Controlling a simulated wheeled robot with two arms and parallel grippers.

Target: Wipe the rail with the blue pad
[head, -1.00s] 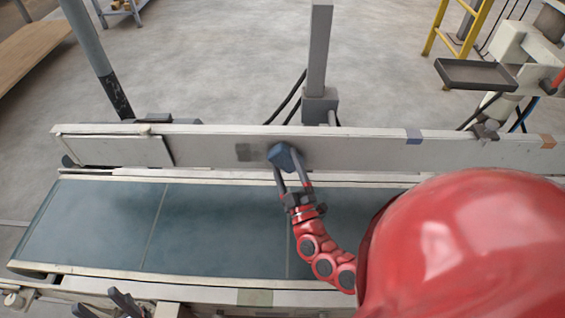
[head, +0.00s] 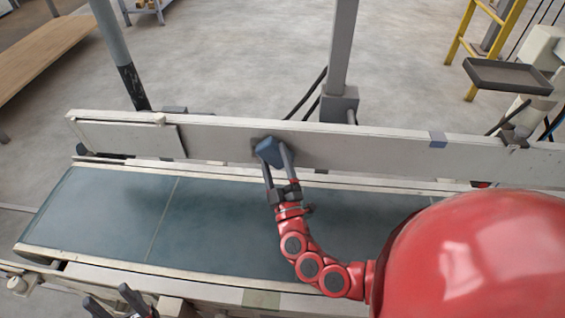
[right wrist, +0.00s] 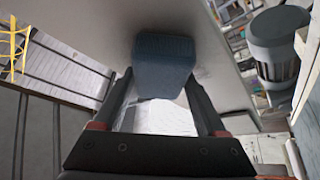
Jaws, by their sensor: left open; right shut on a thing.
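The blue pad (head: 269,152) is against the face of the long grey rail (head: 375,152) behind the belt. My right gripper (head: 277,172) is shut on the pad, with its fingers on either side of it. In the right wrist view the pad (right wrist: 163,65) sits between the fingertips, against or very close to the rail's grey surface. A little dark smudge shows beside the pad's left edge; the pad hides the rest of that spot. My left gripper (head: 120,304) is open and empty at the bottom left, low by the near frame, partly cut off.
The dark green belt (head: 120,215) lies clear in front of the rail. A grey post (head: 341,50) and a darker pole (head: 115,50) stand behind the rail. A dark tray (head: 507,75) is at the back right, near a yellow frame (head: 490,45).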

